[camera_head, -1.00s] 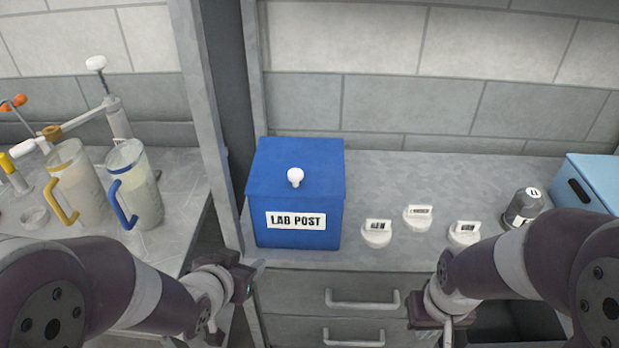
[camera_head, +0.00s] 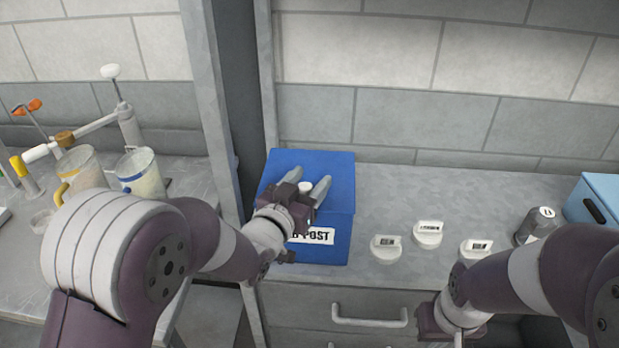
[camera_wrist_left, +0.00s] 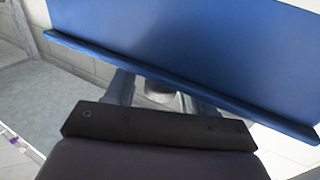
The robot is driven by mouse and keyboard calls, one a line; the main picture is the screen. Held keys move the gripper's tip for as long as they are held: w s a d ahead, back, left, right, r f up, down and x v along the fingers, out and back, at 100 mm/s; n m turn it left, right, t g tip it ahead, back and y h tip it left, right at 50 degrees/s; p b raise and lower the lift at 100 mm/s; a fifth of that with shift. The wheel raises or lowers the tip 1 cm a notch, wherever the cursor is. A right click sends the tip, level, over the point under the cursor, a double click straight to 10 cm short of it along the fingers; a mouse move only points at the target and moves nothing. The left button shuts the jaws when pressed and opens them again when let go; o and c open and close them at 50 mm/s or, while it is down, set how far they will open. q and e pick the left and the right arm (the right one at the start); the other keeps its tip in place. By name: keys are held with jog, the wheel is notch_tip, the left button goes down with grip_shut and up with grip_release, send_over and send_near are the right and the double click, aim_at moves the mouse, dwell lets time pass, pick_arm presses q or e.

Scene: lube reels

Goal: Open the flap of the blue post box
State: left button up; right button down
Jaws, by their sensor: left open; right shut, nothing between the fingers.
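The blue post box (camera_head: 335,185) stands on the grey counter, with its flap closed on top and a white label reading "LAB POST" on its front, partly covered by my arm. The white knob (camera_head: 305,187) of the flap shows between the fingers of my left gripper (camera_head: 308,189). That gripper is open, its fingers on either side of the knob.
Several white labelled discs (camera_head: 429,234) and a grey bottle (camera_head: 536,226) stand right of the box. A light blue bin (camera_head: 597,200) is at the far right. Two jugs (camera_head: 140,174) stand on the left counter. A grey post (camera_head: 215,110) rises left of the box.

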aim_at(312, 178)
pick_arm(q)
jog(key=shift+w+d, duration=0.1)
jog(key=shift+w, duration=0.25)
grip_shut()
jog(key=r+g+p, duration=0.1)
jog(key=r+p, duration=0.1)
jog(key=p, duration=0.1)
jog(key=w+r+g+p, duration=0.1)
jog(key=r+p, duration=0.1)
jog(key=p, duration=0.2)
jog(key=r+n+g+y+p, duration=0.1)
jog(key=p, duration=0.3)
jog(key=shift+w+r, duration=0.25)
jog(key=shift+r, duration=0.15)
jog(key=shift+w+r+n+g+y+p, duration=0.25)
jog(key=shift+w+r+g+p, duration=0.5)
jog(key=shift+p, duration=2.15)
jog(key=shift+w+r+n+g+y+p, duration=0.15)
jog(key=shift+w+r+n+g+p, duration=0.5)
jog(key=shift+p, duration=2.2)
jog(key=shift+w+f+m, duration=0.15)
jog(key=shift+m, duration=0.15)
